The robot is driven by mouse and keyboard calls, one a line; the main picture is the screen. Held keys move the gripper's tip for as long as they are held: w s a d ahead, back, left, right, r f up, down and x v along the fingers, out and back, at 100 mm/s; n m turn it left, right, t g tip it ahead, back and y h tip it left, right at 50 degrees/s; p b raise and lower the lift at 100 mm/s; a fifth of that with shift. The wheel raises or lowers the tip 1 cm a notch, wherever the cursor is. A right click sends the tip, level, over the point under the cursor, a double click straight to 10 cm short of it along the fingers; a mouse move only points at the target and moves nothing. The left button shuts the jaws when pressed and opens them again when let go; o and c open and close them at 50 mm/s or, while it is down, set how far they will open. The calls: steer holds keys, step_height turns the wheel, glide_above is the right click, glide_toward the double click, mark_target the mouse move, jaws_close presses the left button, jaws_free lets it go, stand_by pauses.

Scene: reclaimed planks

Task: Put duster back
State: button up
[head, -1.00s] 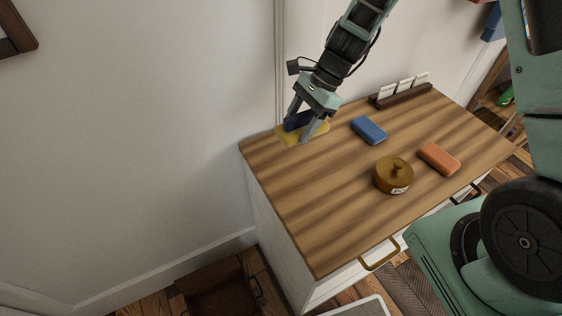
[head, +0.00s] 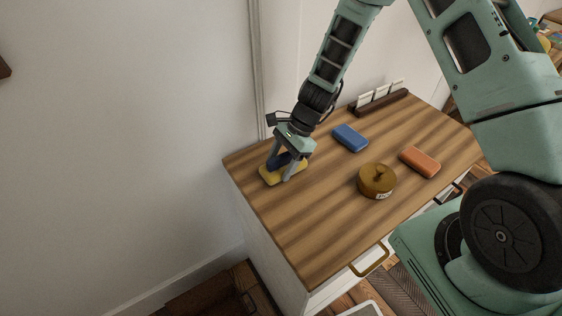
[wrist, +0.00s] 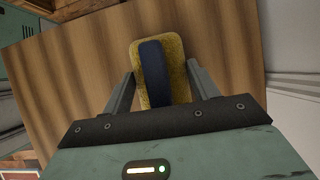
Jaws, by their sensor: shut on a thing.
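The duster (head: 269,178) has a yellow pad and a dark blue grip along its top. It is at the left end of the wooden top of the white cabinet (head: 300,225), near the wall. My gripper (head: 283,169) points down and is shut on the duster, a finger on each side. In the wrist view the duster's yellow pad (wrist: 176,47) shows between the fingers (wrist: 162,72), over the brown planks. Its underside is hidden, so I cannot tell whether it touches the top.
A blue block (head: 350,138), an orange block (head: 419,162) and a brown lidded pot (head: 376,181) with a label stand to the right. A dark rack with white cards (head: 380,97) stands at the back edge. The front left of the top is clear.

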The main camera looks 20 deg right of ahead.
steer(key=shift+f, duration=0.1)
steer(key=o, duration=0.9)
steer(key=shift+o, duration=0.2)
